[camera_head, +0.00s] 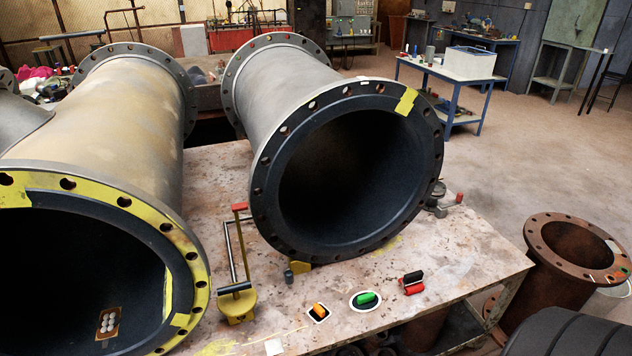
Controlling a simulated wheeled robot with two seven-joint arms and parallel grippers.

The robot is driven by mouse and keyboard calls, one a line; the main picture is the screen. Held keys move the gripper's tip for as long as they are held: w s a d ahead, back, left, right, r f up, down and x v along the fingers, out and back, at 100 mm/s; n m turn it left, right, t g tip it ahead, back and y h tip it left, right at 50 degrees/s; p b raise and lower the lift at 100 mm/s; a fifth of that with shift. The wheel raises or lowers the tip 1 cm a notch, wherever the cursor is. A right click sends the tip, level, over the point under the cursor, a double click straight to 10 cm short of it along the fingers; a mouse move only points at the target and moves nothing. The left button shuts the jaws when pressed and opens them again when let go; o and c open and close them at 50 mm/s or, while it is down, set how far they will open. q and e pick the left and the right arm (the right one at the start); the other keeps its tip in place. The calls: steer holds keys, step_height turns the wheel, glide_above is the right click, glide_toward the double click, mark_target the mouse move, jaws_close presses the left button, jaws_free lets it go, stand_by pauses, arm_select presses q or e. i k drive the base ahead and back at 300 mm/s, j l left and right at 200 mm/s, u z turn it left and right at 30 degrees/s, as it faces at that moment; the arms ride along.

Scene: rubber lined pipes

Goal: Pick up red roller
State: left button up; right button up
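The red roller (413,289) lies on the stained table (455,262), in front of the large middle pipe and toward the table's right front edge. A black piece (412,277) lies right against it on its far side; I cannot tell whether the two are joined. Neither of my grippers shows in the head view.
An orange item (319,310) and a green item (366,298) lie on pale patches left of the roller. A yellow-based stand (236,304) is farther left. Large lined pipes (431,150) (190,262) fill the table's back and left. A rusty flanged pipe (548,262) stands right.

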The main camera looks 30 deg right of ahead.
mark_target(412, 282)
steer(key=z, duration=1.75)
